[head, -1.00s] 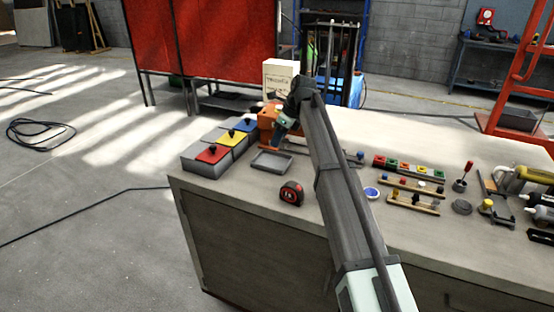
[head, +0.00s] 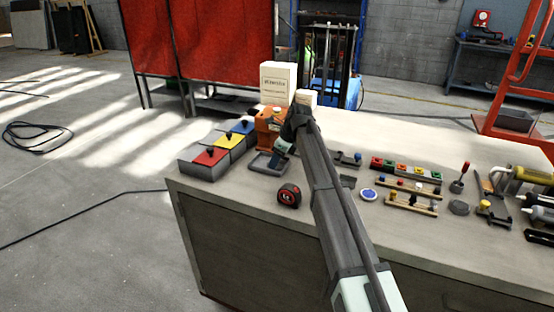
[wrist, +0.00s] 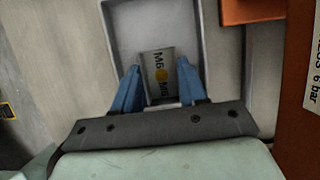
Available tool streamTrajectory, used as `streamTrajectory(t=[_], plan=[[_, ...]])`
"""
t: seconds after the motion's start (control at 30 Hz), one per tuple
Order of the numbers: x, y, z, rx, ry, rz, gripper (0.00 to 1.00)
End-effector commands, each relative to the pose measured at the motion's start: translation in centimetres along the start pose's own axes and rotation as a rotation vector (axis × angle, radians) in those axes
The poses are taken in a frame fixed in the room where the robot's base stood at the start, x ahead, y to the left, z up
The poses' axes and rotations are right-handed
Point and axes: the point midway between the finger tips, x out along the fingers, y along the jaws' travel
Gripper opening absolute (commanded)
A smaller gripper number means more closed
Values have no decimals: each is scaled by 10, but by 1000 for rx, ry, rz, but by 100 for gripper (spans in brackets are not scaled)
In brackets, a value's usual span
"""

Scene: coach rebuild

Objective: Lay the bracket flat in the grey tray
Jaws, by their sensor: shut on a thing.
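The grey tray (head: 255,166) lies near the left end of the bench, partly hidden by my gripper (head: 275,160). In the wrist view the tray's pale rim (wrist: 110,28) frames the gripper. My gripper (wrist: 158,68) is shut on the bracket (wrist: 160,64), a grey piece marked M6 with a yellow dot, held between the two blue fingers. The bracket appears inside the tray's outline. I cannot tell whether it touches the tray floor.
Red, yellow and blue bins (head: 212,157) stand left of the tray. An orange device (head: 268,125) stands close behind it, with a cream box (head: 278,82) beyond. A tape measure (head: 289,195) sits in front. Small parts racks (head: 405,168) lie to the right.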

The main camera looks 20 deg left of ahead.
Motion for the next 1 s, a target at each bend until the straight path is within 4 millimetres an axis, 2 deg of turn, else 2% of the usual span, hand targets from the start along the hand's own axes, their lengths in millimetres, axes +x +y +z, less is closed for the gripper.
streamTrajectory(t=[0.07, 0.1, 0.37, 0.73, 0.87, 1.0], plan=[[2, 0, -1, 0, 0, 0, 5], [2, 0, -1, 0, 0, 0, 43], [2, 0, -1, 0, 0, 0, 68], [-5, 0, 0, 0, 0, -1, 68], [-23, 0, 1, -1, -1, -1, 68], [-49, 0, 1, 0, -1, -2, 68]])
